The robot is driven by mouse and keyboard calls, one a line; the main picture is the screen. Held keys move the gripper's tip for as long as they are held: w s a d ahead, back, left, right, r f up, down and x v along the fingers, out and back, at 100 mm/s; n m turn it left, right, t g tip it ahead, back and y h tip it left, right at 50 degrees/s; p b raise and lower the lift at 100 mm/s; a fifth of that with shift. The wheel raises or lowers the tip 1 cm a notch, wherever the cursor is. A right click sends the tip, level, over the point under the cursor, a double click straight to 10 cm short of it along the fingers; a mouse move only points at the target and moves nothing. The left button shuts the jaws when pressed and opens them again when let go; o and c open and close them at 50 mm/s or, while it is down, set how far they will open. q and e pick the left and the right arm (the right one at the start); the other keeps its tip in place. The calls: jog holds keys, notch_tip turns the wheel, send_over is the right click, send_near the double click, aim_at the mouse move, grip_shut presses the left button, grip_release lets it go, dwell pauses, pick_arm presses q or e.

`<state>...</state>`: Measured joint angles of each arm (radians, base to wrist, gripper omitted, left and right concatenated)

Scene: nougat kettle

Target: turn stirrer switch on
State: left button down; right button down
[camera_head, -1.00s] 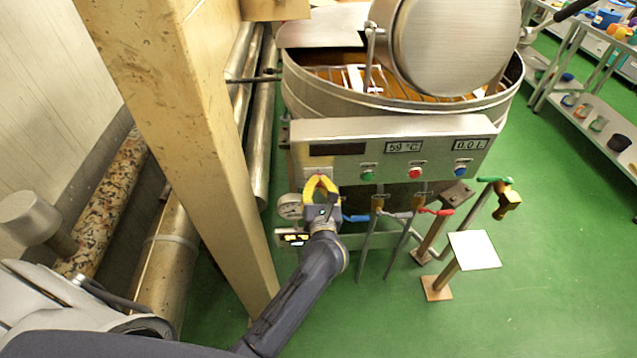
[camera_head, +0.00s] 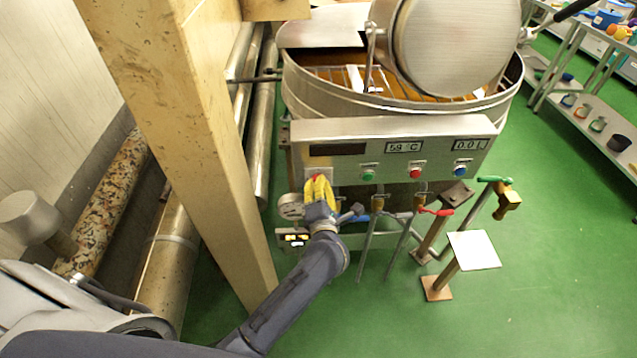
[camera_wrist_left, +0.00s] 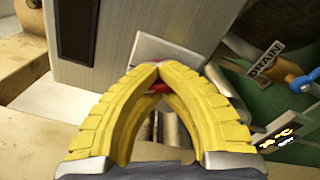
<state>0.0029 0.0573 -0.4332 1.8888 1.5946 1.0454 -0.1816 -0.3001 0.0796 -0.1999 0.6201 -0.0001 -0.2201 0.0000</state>
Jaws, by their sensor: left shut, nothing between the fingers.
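The kettle's control panel (camera_head: 250,131) (camera_wrist_left: 120,28) carries a small pale switch plate (camera_wrist_left: 172,50) at its lower left. In the left wrist view a red part, likely the switch's rocker (camera_wrist_left: 160,88), shows just behind my fingertips and is mostly hidden by them. My left gripper (camera_head: 319,179) has its yellow fingers shut and empty, with the tips in front of the plate. It also shows in the left wrist view (camera_wrist_left: 158,67). I cannot tell whether the tips touch the switch or which way it is set. My right gripper is not in view.
Green (camera_head: 369,176), red (camera_head: 415,173) and blue (camera_head: 460,172) buttons sit to the right on the panel. A round gauge (camera_head: 291,207) and several coloured valve handles are below. A beige column (camera_head: 215,150) stands left.

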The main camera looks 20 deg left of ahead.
pick_arm(q)
jog(key=m, duration=0.4)
jog(key=shift+w+d+r, duration=0.1)
jog(key=shift+d+r, duration=0.2)
jog(key=shift+f+m, duration=0.1)
jog(key=shift+m, duration=0.6)
jog(key=shift+f, duration=0.1)
jog(key=c, duration=0.8)
grip_release()
jog(key=shift+d, duration=0.15)
jog(key=shift+o, duration=0.6)
jog(key=v, duration=1.2)
